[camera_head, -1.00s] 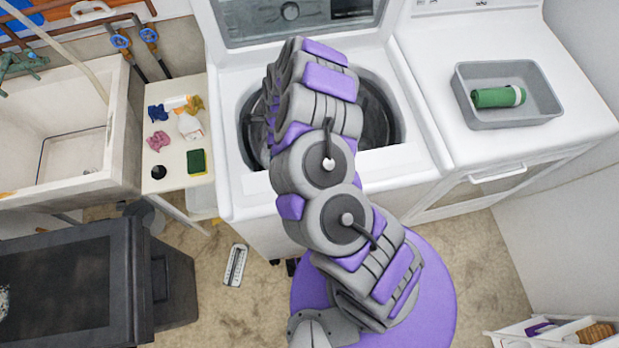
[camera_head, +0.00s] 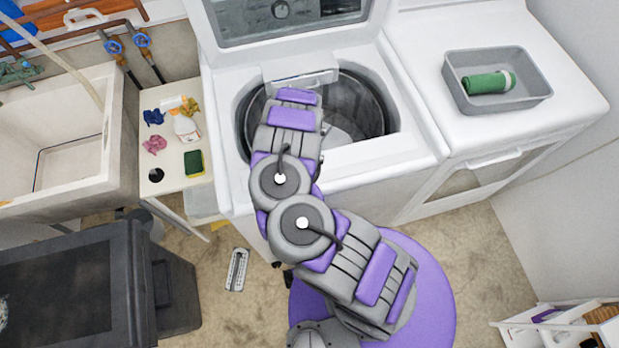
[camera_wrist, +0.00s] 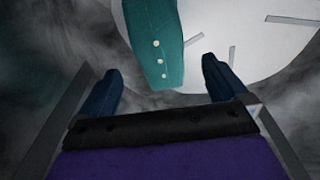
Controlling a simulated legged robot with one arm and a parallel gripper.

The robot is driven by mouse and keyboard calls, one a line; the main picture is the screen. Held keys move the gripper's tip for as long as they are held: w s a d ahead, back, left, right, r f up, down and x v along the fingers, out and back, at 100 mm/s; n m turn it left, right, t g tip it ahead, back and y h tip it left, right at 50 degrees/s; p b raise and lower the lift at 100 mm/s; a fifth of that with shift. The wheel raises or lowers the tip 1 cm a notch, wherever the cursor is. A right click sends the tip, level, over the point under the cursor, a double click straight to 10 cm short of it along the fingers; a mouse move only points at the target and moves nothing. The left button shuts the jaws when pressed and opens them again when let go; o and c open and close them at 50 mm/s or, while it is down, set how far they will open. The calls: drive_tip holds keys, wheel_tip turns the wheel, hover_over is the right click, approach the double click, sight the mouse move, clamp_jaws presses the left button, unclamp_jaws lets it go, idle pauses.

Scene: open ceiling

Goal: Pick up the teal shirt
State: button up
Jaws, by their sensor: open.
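The teal shirt (camera_wrist: 155,40) shows in the wrist view as a folded strip with a row of pale buttons. It lies on the pale agitator plate at the bottom of the washer drum, at the top centre of that view. My gripper (camera_wrist: 160,75) is open, its two dark fingers apart, with the shirt's near end ahead of and between the fingertips. Nothing is held. In the head view my arm reaches down into the open washer drum (camera_head: 358,105); the shirt and my gripper are hidden there by the arm and drum.
The drum's dark wall surrounds my gripper closely. The raised lid (camera_head: 290,22) stands behind the opening. A dryer (camera_head: 425,45) at the right carries a grey tray (camera_head: 535,92) with a green bottle (camera_head: 488,83). A small side table (camera_head: 172,97) and a sink (camera_head: 85,150) are at the left.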

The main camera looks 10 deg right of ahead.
drive_tip(key=shift+a+f, duration=0.1)
drive_tip(key=shift+f, duration=0.7)
drive_tip(key=shift+s+a+f+b, duration=0.1)
drive_tip(key=shift+a+f+b, duration=0.3)
drive_tip(key=shift+a, duration=0.15)
drive_tip(key=shift+a+f, duration=0.15)
drive_tip(key=shift+f, duration=0.15)
drive_tip(key=d+f+b, duration=0.1)
drive_tip(key=f, duration=0.1)
drive_tip(key=d+f+b, duration=0.1)
drive_tip(key=f+b, duration=0.1)
drive_tip(key=shift+d+f, duration=0.2)
drive_tip(key=shift+a, duration=0.7)
drive_tip(key=shift+c, duration=1.3)
drive_tip(key=shift+d+r, duration=0.1)
drive_tip(key=shift+d, duration=0.4)
drive_tip(key=c, duration=0.9)
drive_tip(key=shift+a, duration=0.2)
